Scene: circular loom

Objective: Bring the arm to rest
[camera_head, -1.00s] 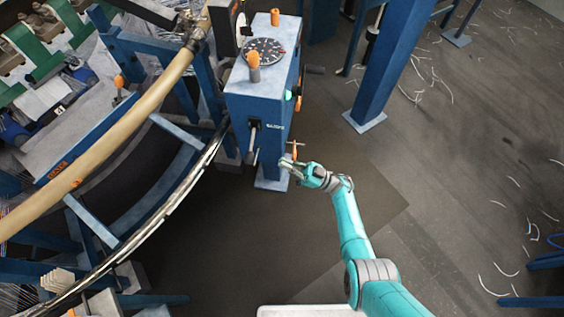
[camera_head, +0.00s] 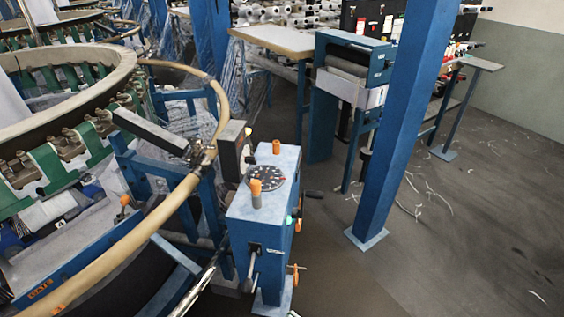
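My arm and my gripper are not in view in the head camera now, so their pose and the state of the fingers are hidden. The blue control box (camera_head: 262,217) of the loom stands at the lower middle. It has a round black dial (camera_head: 267,178), orange knobs and a lever on its front.
The circular loom (camera_head: 70,125) fills the left side, with a tan curved rail (camera_head: 122,247) around it. A blue post (camera_head: 395,120) stands right of the control box. A table (camera_head: 275,40) and a blue machine (camera_head: 352,62) stand behind. Floor (camera_head: 470,235) at right is open, with scattered thread scraps.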

